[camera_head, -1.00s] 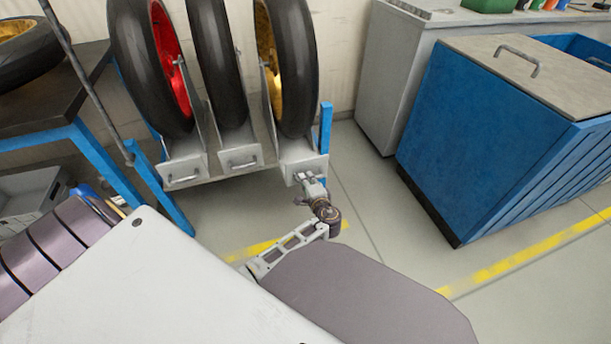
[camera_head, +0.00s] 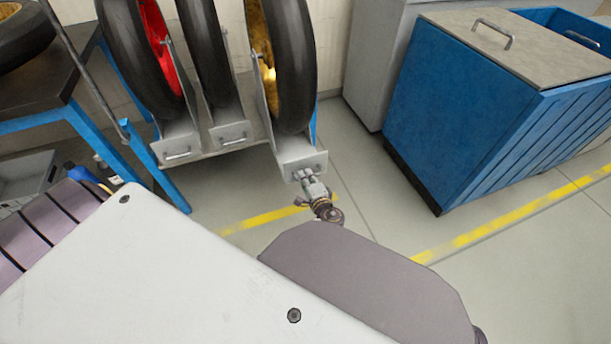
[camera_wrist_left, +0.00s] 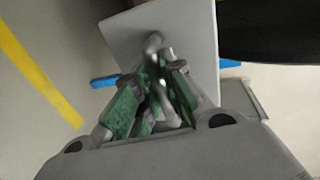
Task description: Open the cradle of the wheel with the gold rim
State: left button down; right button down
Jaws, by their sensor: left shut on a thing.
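The wheel with the gold rim (camera_head: 261,42) stands upright at the right end of the rack, its black tyre in a grey cradle (camera_head: 300,158) with a flat front plate. This cradle sticks out farther toward me than the other two. My left gripper (camera_head: 305,176) is shut on the handle at the plate's lower edge. In the left wrist view, the green-padded fingers of my left gripper (camera_wrist_left: 157,88) close around the metal handle (camera_wrist_left: 154,45) in front of the pale plate (camera_wrist_left: 185,30). The fingers partly hide the handle. My right gripper is not in view.
Cradles with a red-rimmed wheel (camera_head: 157,42) and a middle wheel (camera_head: 212,70) stand to the left. A blue-legged table (camera_head: 105,140) is farther left. A blue bin (camera_head: 465,120) stands on the right. Floor with a yellow line (camera_head: 480,232) is clear before the bin.

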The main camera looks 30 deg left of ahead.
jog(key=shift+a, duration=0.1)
pick_arm(q)
jog(key=c, duration=1.5)
grip_release()
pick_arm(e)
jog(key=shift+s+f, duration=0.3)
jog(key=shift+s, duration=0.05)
pick_arm(q)
jog(key=shift+r, duration=0.2)
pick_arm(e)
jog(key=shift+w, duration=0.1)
